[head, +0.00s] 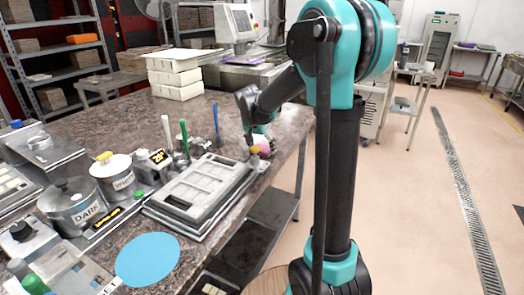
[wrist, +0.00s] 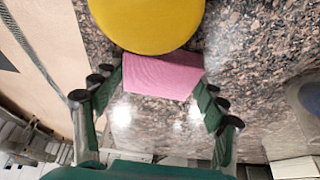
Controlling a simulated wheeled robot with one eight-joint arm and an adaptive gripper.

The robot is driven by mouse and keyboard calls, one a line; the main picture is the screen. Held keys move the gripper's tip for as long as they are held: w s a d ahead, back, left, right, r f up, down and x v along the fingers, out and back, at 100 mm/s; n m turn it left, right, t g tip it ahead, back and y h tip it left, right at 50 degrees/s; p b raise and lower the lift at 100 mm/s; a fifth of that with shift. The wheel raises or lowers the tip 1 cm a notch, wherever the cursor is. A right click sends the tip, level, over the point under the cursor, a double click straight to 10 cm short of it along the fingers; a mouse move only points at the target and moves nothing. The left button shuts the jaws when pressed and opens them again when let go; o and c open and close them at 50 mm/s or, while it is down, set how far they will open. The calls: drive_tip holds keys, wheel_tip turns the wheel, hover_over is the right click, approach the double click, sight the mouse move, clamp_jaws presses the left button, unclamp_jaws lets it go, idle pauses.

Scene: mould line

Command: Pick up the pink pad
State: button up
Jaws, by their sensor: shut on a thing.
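The pink pad (wrist: 162,77) sits between my two fingertips in the wrist view, its side edges against them. In the head view only a bit of the pink pad (head: 265,149) shows below my gripper (head: 259,144), near the table's right edge. My gripper (wrist: 162,84) is shut on the pad. I cannot tell whether the pad is clear of the table.
A yellow round thing (wrist: 147,22) lies just beyond the pad. The grey mould tray (head: 196,232) is left of my gripper on the speckled table (head: 110,113). Pots, upright coloured tools and a blue disc (head: 147,259) stand farther left. Open floor lies right.

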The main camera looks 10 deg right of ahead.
sight(262, 148)
wheel_tip(262, 148, up, 20)
idle(0.6)
drive_tip(key=o, duration=0.6)
drive_tip(key=c, duration=0.5)
